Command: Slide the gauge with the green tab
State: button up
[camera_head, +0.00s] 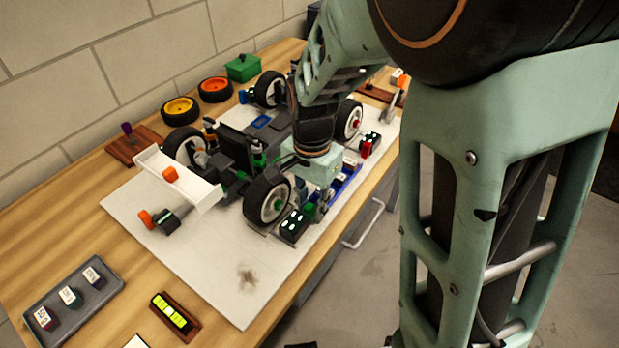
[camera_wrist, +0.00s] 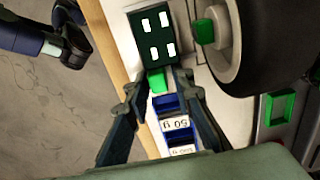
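The gauge with the green tab is a dark block with white marks (camera_wrist: 153,38), lying on the white board beside a wheel. Its green tab (camera_wrist: 157,82) sticks out of the near end in the wrist view. In the head view the gauge (camera_head: 292,226) is beside the near front wheel, its tab mostly hidden by my gripper. My gripper (camera_wrist: 157,88) is open, with its fingers on either side of the tab. I cannot tell whether either finger touches it. In the head view my gripper (camera_head: 316,197) is low over the board, just beyond the gauge.
A blue tray (camera_head: 347,184) with 50 g weights lies right behind the tab. A similar gauge with a red tab (camera_head: 366,150) is farther back. The RC car's wheel (camera_head: 269,200) stands close by. The table edge and a drawer handle (camera_head: 364,224) are on the right.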

grip_shut()
jog(key=shift+w+a+r+p, duration=0.15)
jog(key=shift+w+a+p, duration=0.2)
jog(key=shift+a, duration=0.05)
jog(key=shift+w+a, duration=0.55)
jog(key=shift+a, duration=0.15)
